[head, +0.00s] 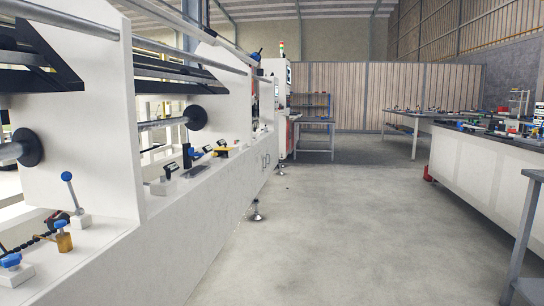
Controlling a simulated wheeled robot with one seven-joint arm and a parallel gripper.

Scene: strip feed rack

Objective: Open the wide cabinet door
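A long white machine (192,232) runs along the left side, away from me. Its low front is a plain white face. Two small dark upright handles (265,161) show near its far end, close together, and the panels around them look closed. I cannot tell which panel is the wide cabinet door, as the face is seen at a steep angle and its seams are faint. My gripper is not in view.
Levelling feet (256,215) stick out under the machine's edge. Open concrete floor (330,220) lies along its right side. A long white workbench (480,165) stands at the right, a grey stand (524,235) nearer. A blue-grey table (314,124) stands farther back.

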